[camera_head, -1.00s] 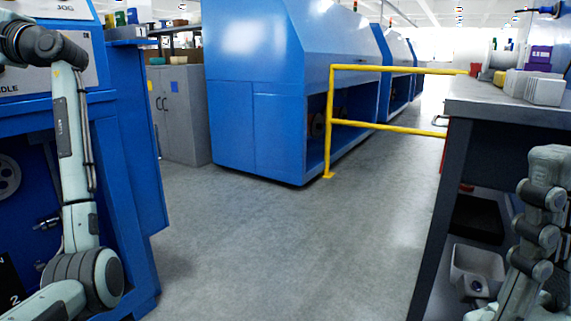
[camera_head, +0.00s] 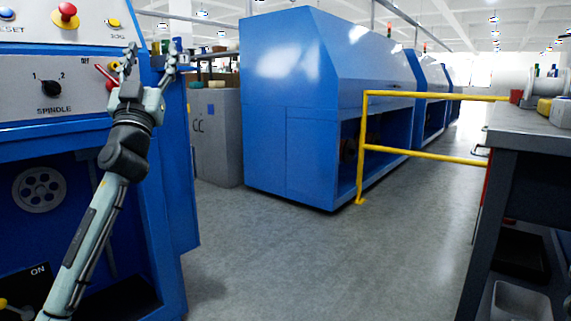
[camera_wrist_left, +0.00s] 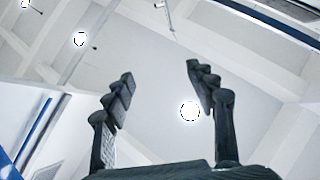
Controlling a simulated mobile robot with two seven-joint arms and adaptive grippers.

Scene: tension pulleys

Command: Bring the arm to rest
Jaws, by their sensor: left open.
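My left arm (camera_head: 97,222) rises from the lower left of the head view, in front of the blue machine. My left gripper (camera_head: 150,62) points up beside the machine's control panel, its two fingers spread and empty. In the left wrist view its fingers (camera_wrist_left: 160,90) stand apart against the white ceiling, with nothing between them. My right gripper is not in view.
The blue machine (camera_head: 165,180) carries a spindle knob (camera_head: 51,88) and a red button (camera_head: 67,12) close to the left gripper. A yellow rail (camera_head: 430,154) stands right of centre. A dark workbench (camera_head: 500,165) is at right. The grey floor (camera_head: 310,265) between is clear.

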